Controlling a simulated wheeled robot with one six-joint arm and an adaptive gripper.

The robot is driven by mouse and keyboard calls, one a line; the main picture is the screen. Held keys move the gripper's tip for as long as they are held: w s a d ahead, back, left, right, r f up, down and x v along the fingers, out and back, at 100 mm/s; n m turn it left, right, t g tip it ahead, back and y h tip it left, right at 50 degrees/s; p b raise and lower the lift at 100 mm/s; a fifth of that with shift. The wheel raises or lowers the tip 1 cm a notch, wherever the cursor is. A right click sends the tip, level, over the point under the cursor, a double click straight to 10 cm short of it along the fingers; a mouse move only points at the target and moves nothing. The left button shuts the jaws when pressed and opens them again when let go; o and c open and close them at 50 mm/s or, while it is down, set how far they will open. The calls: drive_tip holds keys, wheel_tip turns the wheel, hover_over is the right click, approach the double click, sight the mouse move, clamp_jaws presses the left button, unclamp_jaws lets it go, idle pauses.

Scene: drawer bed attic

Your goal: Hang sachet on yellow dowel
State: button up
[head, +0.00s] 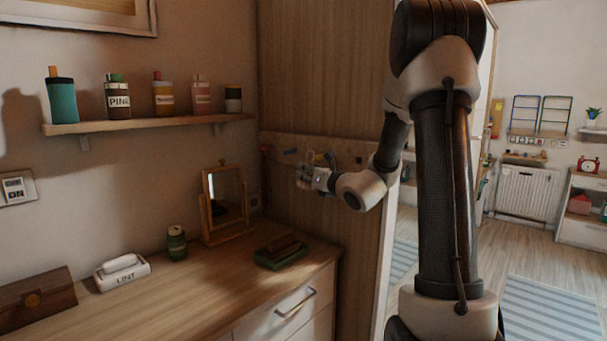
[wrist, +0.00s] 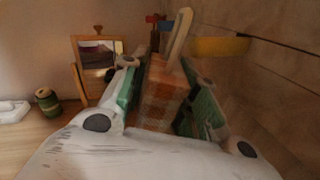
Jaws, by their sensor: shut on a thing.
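My gripper (wrist: 165,74) is shut on an orange checked sachet (wrist: 160,95) in the wrist view, with its green-padded fingers on either side. A pale loop (wrist: 180,38) stands up from the sachet's top. The yellow dowel (wrist: 221,46) sticks out from the wooden panel just right of the loop. The loop and the dowel's near end look close; I cannot tell whether they touch.
A red dowel (wrist: 155,18) and a blue dowel (wrist: 164,26) are beyond the loop. A bottle shelf (head: 150,124) is at left.

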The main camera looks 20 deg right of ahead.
drive_tip(key=shift+w+d+f, duration=0.2)
drive_tip(key=shift+w+d, duration=0.05)
drive_tip(key=shift+d, duration=0.3)
drive_tip(key=shift+w+d+f, duration=0.15)
drive_tip(key=shift+w+d, duration=0.05)
drive_tip(key=shift+d, duration=0.35)
drive_tip(key=shift+w+d+f, duration=0.2)
drive_tip(key=shift+w+d, duration=0.05)
drive_tip(key=shift+d, duration=0.3)
drive_tip(key=o, duration=1.2)
drive_tip(key=shift+s, duration=0.1)
